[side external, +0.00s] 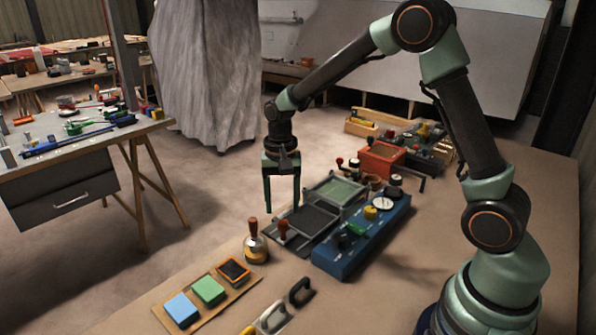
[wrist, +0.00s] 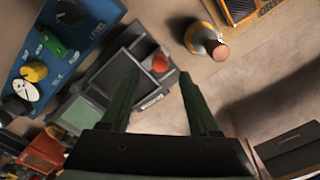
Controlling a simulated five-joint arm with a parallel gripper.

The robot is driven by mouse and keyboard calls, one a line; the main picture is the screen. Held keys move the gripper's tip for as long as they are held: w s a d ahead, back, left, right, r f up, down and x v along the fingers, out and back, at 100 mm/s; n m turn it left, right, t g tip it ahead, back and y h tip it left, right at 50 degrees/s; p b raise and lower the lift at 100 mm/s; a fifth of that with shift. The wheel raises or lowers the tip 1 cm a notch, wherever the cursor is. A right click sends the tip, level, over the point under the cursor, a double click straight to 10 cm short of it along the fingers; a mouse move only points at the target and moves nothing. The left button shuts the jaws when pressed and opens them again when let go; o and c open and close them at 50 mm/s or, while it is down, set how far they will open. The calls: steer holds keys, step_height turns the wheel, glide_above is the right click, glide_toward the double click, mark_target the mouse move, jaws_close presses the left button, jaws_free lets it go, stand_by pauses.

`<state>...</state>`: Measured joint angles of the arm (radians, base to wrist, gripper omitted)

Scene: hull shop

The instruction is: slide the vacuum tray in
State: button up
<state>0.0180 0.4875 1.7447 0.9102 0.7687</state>
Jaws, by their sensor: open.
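The vacuum tray appears to be the dark grey tray (side external: 313,220) with a red-brown knob (side external: 283,228) at its near left end. It lies beside a grey frame with a pale green panel (side external: 337,191). In the wrist view the dark tray (wrist: 110,75), the green panel (wrist: 80,115) and the orange-red knob (wrist: 160,61) show. I cannot tell how far the tray sits inside the frame. My gripper (side external: 282,206) is open and empty, pointing down above the knob end. In the wrist view the knob lies just beyond the gap between its fingertips (wrist: 158,74).
A blue control box (side external: 345,258) with knobs stands close along the tray's right side. A brass-based stamp-like tool (side external: 255,243) stands near the knob. A board with coloured blocks (side external: 210,292) and a dark handle (side external: 301,291) lie nearer. A red box (side external: 381,158) stands behind.

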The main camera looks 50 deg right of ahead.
mark_target(283, 222)
steer(key=shift+f, duration=2.45)
jaws_close()
